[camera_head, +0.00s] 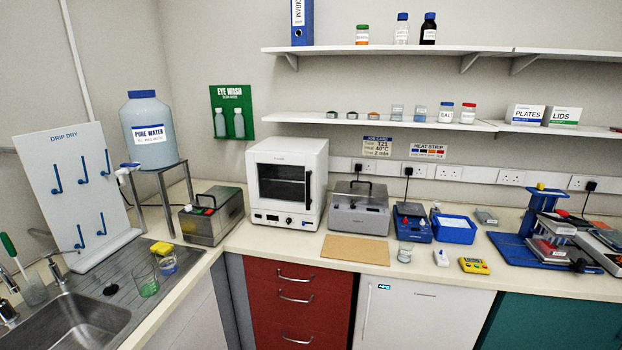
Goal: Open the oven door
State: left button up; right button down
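The white oven (262,210) stands on the bench left of the picture's middle, against the back wall. Its dark-windowed door (281,183) looks shut in its frame. An upright handle (307,190) runs along the door's right side. A control strip with a display and knobs lies below the door. Neither of my grippers shows in the head view, so nothing of mine touches the oven.
A grey metal box with a handle (357,212) stands close at the oven's right, and a metal bath (212,217) at its left. A brown board (355,249) lies flat at the front right. Red drawers (297,318) are below. The bench directly before the oven is clear.

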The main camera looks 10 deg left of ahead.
aim_at(309, 161)
jog(key=i, duration=1.1)
jog(key=u, duration=0.55)
